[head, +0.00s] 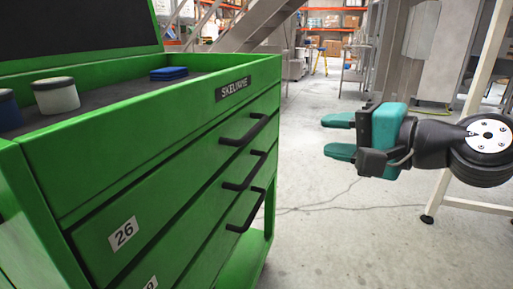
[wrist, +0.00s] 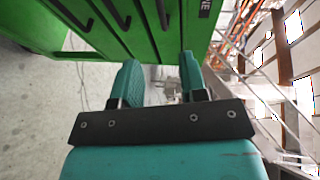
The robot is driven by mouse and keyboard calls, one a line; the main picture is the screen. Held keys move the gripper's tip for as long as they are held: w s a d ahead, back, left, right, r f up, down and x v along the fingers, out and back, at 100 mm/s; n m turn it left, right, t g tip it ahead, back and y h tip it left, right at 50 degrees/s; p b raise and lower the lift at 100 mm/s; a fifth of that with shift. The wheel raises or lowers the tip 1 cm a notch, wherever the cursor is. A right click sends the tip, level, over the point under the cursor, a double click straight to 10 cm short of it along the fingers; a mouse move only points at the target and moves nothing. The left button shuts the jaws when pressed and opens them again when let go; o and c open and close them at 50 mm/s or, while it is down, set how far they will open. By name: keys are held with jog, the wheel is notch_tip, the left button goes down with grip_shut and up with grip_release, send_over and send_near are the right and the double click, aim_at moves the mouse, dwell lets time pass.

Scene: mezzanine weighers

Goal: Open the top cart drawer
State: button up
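The green cart (head: 150,120) fills the left of the head view, with a label plate and a stack of drawers on its side. The top drawer (head: 170,155) looks closed flush, with a dark bar handle (head: 246,131) at its right part. Two more dark handles sit below it. My gripper (head: 338,136) is to the right of the handles, apart from the cart, with its teal fingers open and empty, pointing left. In the wrist view the open fingers (wrist: 157,82) point toward the green drawer fronts (wrist: 150,25), with dark handles at upper left.
A white cup with a dark lid (head: 56,95) and a blue stack (head: 169,73) stand on the cart top. Open concrete floor (head: 310,220) lies between cart and arm. A pale metal frame (head: 470,110) stands at right. Stairs and shelves are behind.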

aim_at(259, 127)
jog(key=p+x, duration=1)
jog(key=x, duration=0.7)
jog(key=shift+w+a, duration=0.1)
jog(key=shift+a, duration=0.05)
grip_shut()
